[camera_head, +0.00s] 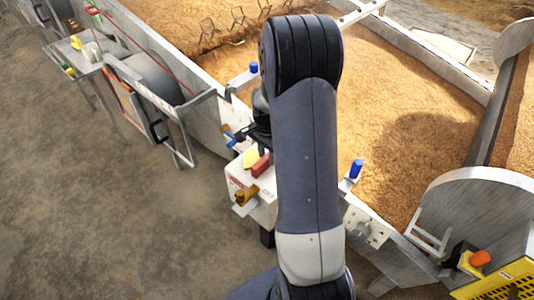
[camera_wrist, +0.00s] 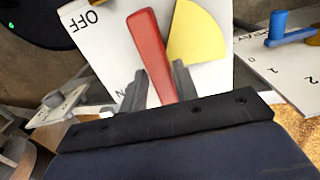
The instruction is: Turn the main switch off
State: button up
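The main switch looks like a red lever (camera_wrist: 150,50) on a white panel (camera_wrist: 110,45) with a yellow sector plate (camera_wrist: 197,35) beside it. OFF is printed upside down at the panel's upper left, and part of another label, an N, shows near my left finger. My gripper (camera_wrist: 160,82) has one dark finger on each side of the red lever, with no clear gap seen. In the head view the red lever (camera_head: 260,166) sits on a white box (camera_head: 236,172); my arm hides most of my gripper there.
A blue lever (camera_wrist: 278,28) on a numbered white plate (camera_wrist: 285,70) is at the right. In the head view, a brass-coloured lever (camera_head: 246,196) is low on the box, a blue knob (camera_head: 356,169) stands at the bin's edge, and grain (camera_head: 400,120) fills the bin. Open ground (camera_head: 110,210) lies left.

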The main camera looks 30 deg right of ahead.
jog(key=shift+o, duration=1.4)
notch_tip(320, 180, up, 11)
jog(key=p, duration=0.1)
jog(key=shift+f, duration=0.1)
notch_tip(320, 180, down, 10)
jog(key=shift+f+b, duration=0.25)
jog(key=shift+b, duration=0.3)
jog(key=shift+f, duration=0.25)
jog(key=shift+r+n, duration=0.1)
jog(key=shift+n, duration=0.9)
